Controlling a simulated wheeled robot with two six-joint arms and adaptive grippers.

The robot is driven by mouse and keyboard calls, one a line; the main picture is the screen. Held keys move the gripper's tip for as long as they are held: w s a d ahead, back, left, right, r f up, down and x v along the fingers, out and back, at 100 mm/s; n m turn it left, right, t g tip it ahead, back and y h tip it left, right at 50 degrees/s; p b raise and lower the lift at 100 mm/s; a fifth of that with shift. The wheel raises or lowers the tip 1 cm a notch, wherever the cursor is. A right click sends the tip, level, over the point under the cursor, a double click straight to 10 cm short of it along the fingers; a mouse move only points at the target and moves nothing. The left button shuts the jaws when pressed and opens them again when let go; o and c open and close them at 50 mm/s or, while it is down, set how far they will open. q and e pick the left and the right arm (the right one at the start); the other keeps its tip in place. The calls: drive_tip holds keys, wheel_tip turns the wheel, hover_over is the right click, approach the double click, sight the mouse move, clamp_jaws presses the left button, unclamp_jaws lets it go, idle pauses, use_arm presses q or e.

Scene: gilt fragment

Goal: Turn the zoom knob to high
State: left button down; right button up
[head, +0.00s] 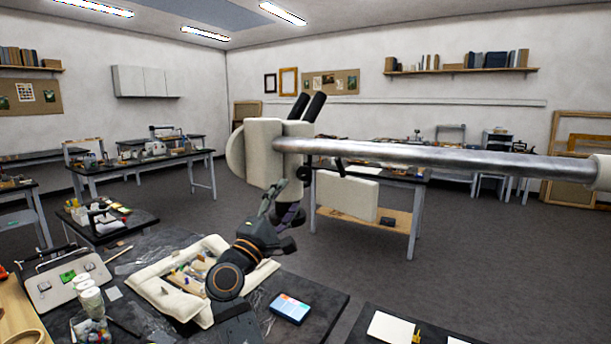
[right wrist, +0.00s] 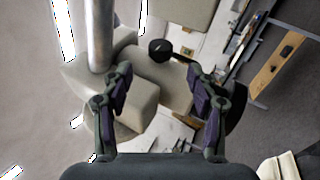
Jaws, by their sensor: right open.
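The microscope head (head: 264,150) is a cream body with two black eyepieces, hung on a thick metal boom (head: 430,157). My right gripper (head: 287,193) is just below and in front of this head, fingers pointing up toward it. In the right wrist view, its fingers (right wrist: 158,75) are open and apart, with the cream microscope body (right wrist: 135,105) behind them. A black round knob (right wrist: 160,50) on a short stem lies beyond the gap between the fingertips. I cannot tell whether it is the zoom knob, and no setting marks are legible. My left gripper is not in view.
The boom crosses to the right above my right gripper. Below is a dark bench with a padded cream tray (head: 258,279) holding small fragments, a tablet (head: 289,308), jars (head: 91,299) and a control box (head: 66,284). A cream panel (head: 347,196) hangs right of the head.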

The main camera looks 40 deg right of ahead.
sight(303, 177)
drive_tip(key=p+x, duration=0.4)
drive_tip(key=x, duration=0.5)
drive_tip(key=shift+w+d+r, duration=0.1)
drive_tip(key=shift+d+r, duration=0.05)
drive_tip(key=shift+r, duration=0.05)
drive_tip(key=shift+w+d, duration=0.15)
drive_tip(key=shift+d, duration=0.1)
